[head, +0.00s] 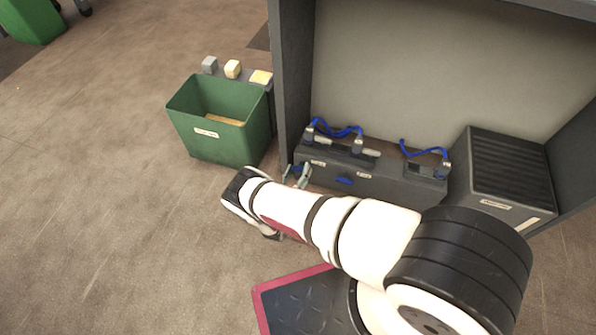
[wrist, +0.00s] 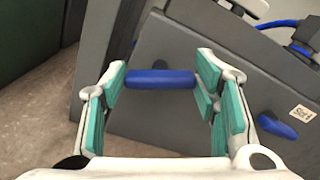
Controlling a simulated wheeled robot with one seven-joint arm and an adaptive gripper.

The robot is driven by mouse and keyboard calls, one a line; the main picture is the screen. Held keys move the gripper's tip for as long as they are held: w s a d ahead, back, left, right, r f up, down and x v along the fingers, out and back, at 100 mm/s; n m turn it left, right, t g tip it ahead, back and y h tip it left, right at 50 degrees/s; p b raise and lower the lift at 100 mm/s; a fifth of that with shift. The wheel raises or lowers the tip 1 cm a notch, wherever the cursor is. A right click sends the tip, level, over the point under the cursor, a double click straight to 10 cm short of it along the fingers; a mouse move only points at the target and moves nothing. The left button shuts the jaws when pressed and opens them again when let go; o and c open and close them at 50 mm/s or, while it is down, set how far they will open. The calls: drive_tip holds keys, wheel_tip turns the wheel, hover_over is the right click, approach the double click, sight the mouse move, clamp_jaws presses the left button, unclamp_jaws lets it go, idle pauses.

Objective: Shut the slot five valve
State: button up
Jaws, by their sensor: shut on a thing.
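My gripper (wrist: 160,77) is shut on a blue valve handle (wrist: 160,79) at the left end of the dark grey valve block (head: 400,187). The handle is a bar lying crosswise between the green-padded fingers, with one finger at each end. In the head view my gripper (head: 297,176) is at the block's left front, and the handle is mostly hidden there. A second blue handle (wrist: 277,127), labelled Slot 6 (wrist: 302,112), is to the right, clear of the fingers; it also shows in the head view (head: 345,180). The held handle's own label cannot be read.
A green bin (head: 222,148) stands left of the grey gantry post (head: 291,80), with small blocks (head: 233,69) behind it. Blue hoses (head: 340,133) run along the block's top. A ribbed grey box (head: 503,180) stands at its right. Floor at left is clear.

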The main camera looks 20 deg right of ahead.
drive_tip(key=n, duration=0.6)
drive_tip(key=shift+a+f, duration=0.1)
drive_tip(key=n, duration=0.6)
drive_tip(key=shift+w+f+n, duration=0.1)
drive_tip(key=shift+n, duration=0.3)
drive_tip(key=o, duration=1.2)
drive_tip(key=shift+c, duration=0.2)
drive_tip(key=v, duration=1.2)
